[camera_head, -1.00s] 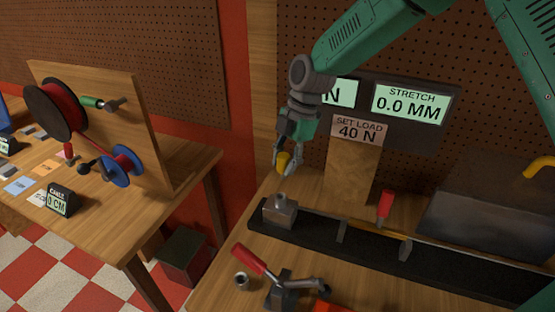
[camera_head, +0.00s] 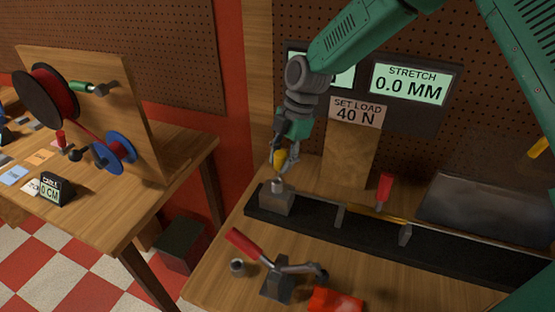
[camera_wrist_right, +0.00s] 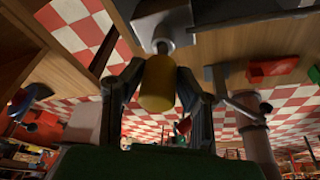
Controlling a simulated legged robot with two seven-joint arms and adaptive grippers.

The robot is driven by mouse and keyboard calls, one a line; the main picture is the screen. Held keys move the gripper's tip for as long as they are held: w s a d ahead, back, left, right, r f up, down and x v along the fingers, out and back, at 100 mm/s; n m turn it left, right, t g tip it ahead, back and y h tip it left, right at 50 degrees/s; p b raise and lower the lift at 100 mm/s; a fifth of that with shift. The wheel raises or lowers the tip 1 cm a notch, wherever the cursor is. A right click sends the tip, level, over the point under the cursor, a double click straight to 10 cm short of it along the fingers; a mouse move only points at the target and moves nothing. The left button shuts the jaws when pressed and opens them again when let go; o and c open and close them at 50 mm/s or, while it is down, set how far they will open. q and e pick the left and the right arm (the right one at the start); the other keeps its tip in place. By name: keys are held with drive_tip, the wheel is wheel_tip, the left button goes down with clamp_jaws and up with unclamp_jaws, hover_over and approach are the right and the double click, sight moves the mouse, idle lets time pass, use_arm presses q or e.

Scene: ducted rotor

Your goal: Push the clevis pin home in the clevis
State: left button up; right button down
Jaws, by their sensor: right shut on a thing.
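The clevis is a grey metal block (camera_head: 276,202) with a round top, at the left end of the black rail. My right gripper (camera_head: 281,164) is shut on the yellow-headed clevis pin (camera_head: 279,158), just above and behind the clevis. In the right wrist view the pin's yellow head (camera_wrist_right: 158,84) sits between the two fingers (camera_wrist_right: 160,98). A short grey piece shows beyond the head, towards the grey clevis (camera_wrist_right: 166,22). I cannot tell whether the pin's tip is inside the clevis bore. My left gripper is not in view.
The black rail (camera_head: 440,253) runs right, with grey uprights and a red handle (camera_head: 384,188). A red-handled lever clamp (camera_head: 278,270) and a small grey ring (camera_head: 237,267) are in front. Display panels (camera_head: 412,85) are behind. A bench with cable reels (camera_head: 45,100) is at left.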

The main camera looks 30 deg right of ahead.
drive_tip(key=shift+s, duration=0.1)
drive_tip(key=shift+a+r, duration=0.1)
drive_tip(key=shift+a, duration=0.5)
drive_tip(key=shift+a+r, duration=0.1)
drive_tip(key=shift+a, duration=0.3)
drive_tip(key=shift+d, duration=0.55)
drive_tip(key=shift+d+f+p, duration=0.2)
drive_tip(key=shift+d+p, duration=0.15)
drive_tip(key=shift+d, duration=0.55)
drive_tip(key=shift+a+r, duration=0.15)
drive_tip(key=shift+a, duration=0.65)
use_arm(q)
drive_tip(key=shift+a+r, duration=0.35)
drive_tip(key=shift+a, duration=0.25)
use_arm(e)
drive_tip(key=shift+a, duration=0.2)
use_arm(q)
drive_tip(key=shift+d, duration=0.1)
use_arm(e)
drive_tip(key=shift+d, duration=0.1)
